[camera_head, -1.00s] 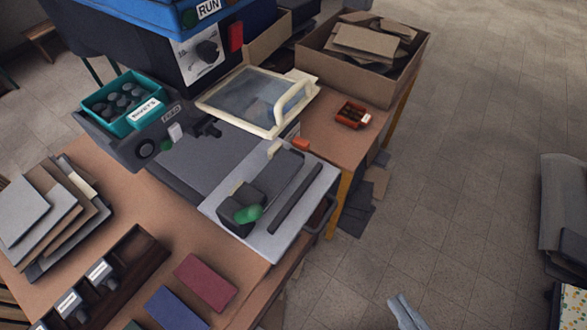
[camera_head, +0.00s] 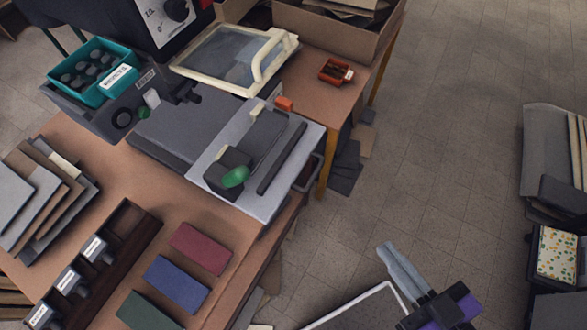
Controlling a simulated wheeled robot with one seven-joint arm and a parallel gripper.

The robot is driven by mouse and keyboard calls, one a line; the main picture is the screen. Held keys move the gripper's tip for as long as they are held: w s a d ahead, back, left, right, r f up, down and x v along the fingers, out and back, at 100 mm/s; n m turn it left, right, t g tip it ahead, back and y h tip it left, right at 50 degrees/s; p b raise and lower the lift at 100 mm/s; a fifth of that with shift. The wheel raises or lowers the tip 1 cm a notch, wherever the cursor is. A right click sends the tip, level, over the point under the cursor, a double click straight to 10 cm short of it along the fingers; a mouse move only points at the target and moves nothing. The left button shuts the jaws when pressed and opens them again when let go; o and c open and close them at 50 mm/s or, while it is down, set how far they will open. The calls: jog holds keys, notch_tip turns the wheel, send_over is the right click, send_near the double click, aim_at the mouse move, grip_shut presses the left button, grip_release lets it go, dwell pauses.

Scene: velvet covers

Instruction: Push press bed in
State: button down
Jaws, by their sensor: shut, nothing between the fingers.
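The press bed (camera_head: 228,142) is a light grey plate standing out from the front of the dark press base (camera_head: 160,140) on the bench. On it are a dark block with a green knob (camera_head: 235,177) and a long dark bar (camera_head: 282,160). A clear guard with a cream frame and handle (camera_head: 235,58) is behind it, raised or lying over the press; I cannot tell which. My gripper (camera_head: 388,250) is at the lower right over the floor, well apart from the bed. Its pale fingers are together and empty.
Red, blue and green covers (camera_head: 178,283) lie on the bench front, beside a dark rack of labelled stamps (camera_head: 97,252). A teal box (camera_head: 92,75), a cardboard box (camera_head: 340,30) and a small orange tray (camera_head: 336,72) stand further back. Floor right of the bench is mostly clear.

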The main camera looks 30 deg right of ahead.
jog(key=c, duration=1.7)
grip_release()
jog(key=shift+w+d, duration=0.1)
jog(key=shift+o, duration=1.1)
jog(key=w+d+m+t+h+b, duration=0.1)
jog(key=w+d+m+h+b, duration=0.1)
jog(key=w+d, duration=0.2)
jog(key=shift+w+d+f+h, duration=0.3)
jog(key=shift+w+f+h, duration=0.15)
jog(key=shift+w, duration=0.35)
jog(key=w+d+f+m+g+y+b, duration=0.1)
jog(key=w+d+f+m+g+b, duration=0.15)
jog(key=w+d+f+m, duration=0.9)
jog(key=n+y, duration=0.2)
jog(key=y, duration=0.9)
send_near(314, 173)
jog(key=x, duration=1)
jog(key=shift+s+f, duration=0.1)
jog(key=shift+f, duration=0.25)
